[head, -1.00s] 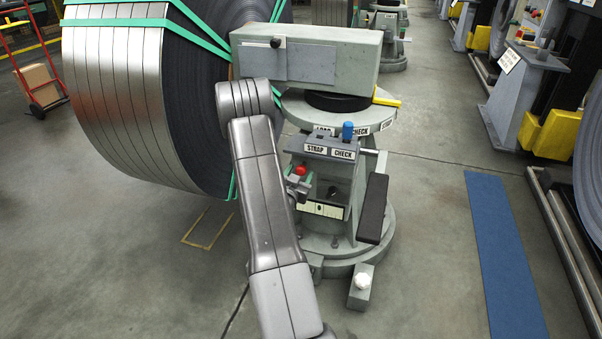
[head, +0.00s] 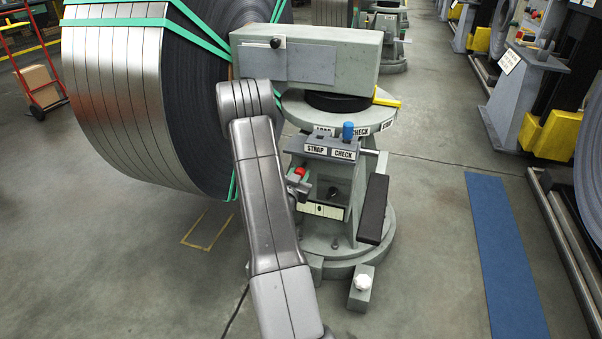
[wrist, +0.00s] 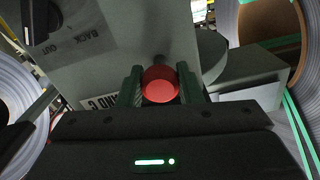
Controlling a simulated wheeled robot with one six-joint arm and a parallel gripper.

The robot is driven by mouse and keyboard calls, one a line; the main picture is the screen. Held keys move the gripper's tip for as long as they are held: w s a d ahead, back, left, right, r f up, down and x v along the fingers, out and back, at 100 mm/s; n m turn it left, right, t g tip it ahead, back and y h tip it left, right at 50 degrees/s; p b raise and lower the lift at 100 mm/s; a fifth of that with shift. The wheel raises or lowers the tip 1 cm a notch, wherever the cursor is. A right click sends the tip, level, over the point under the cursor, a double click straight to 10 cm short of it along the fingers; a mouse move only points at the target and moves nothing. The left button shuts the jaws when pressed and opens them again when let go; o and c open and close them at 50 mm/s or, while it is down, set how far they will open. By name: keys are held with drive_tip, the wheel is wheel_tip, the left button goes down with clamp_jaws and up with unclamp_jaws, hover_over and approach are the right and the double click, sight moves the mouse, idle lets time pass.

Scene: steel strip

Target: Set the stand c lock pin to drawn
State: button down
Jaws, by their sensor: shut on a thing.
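The red knob (head: 300,172), which I take for the lock pin, is on the near left side of the grey stand. In the wrist view the red knob (wrist: 160,86) sits between the two dark green fingers of my gripper (wrist: 160,90), which are shut on it. In the head view my gripper (head: 298,184) is small and partly hidden by my arm. A label (wrist: 98,103) beside the knob is partly cut off, with "AND C" readable.
A large strapped steel coil (head: 120,95) hangs at left. A black pad (head: 373,209) sticks out at the stand's right. The floor by the blue mat (head: 503,255) is clear.

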drive_tip(key=shift+b+v, duration=0.35)
drive_tip(key=shift+v, duration=1.2)
drive_tip(key=shift+d+f, duration=0.1)
drive_tip(key=c, duration=1)
unclamp_jaws()
drive_tip(key=shift+s, duration=0.1)
drive_tip(key=p+v, duration=0.1)
drive_tip(key=v, duration=1.3)
drive_tip(key=x, duration=1.5)
drive_tip(key=shift+w, duration=0.35)
